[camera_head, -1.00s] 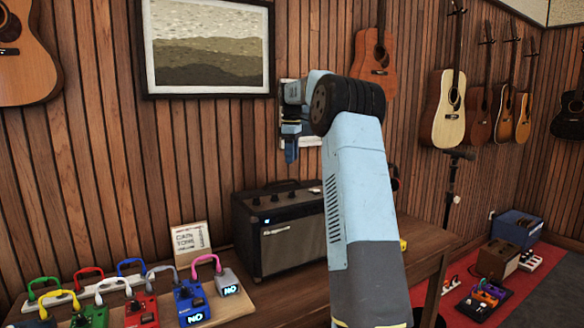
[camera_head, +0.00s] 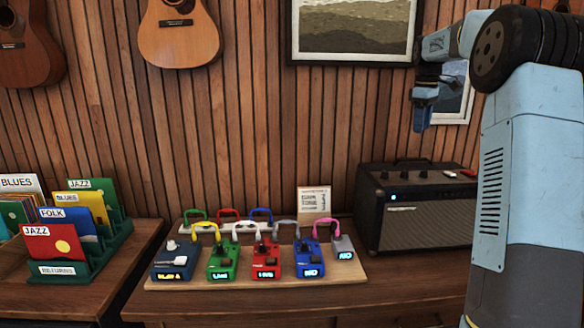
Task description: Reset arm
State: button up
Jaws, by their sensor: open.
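My arm rises at the right side of the head view, a light blue column bent at a black joint. My gripper (camera_head: 423,112) hangs pointing down at the arm's far end, in front of the wall and above the black amplifier (camera_head: 415,210). It is open, small in the picture, and nothing shows between its fingers. It is apart from the amplifier and the table.
A wooden board (camera_head: 255,279) with several coloured pedals and patch cables lies on the table (camera_head: 400,285). A card (camera_head: 314,201) stands behind it. A green record rack (camera_head: 90,262) is at left. Guitars (camera_head: 180,35) and a framed picture (camera_head: 352,30) hang on the wall.

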jog(key=s+a+r+m+t, duration=0.1)
jog(key=s+a+m, duration=0.1)
jog(key=s+a, duration=0.65)
jog(key=s+a+r+m+t, duration=0.1)
jog(key=s+a+r+m, duration=0.1)
jog(key=s+a, duration=0.65)
jog(key=s+f+m+t, duration=0.1)
jog(key=s+f, duration=0.3)
jog(key=s, duration=0.4)
jog(key=s+a+f+m+t, duration=0.1)
jog(key=s+f, duration=0.3)
jog(key=s, duration=0.5)
jog(key=s+a+f+m+t, duration=0.1)
jog(key=s+f, duration=0.3)
jog(key=s, duration=0.4)
jog(key=shift+s+f+m, duration=0.2)
jog(key=shift+s+m, duration=0.15)
jog(key=shift+m, duration=0.55)
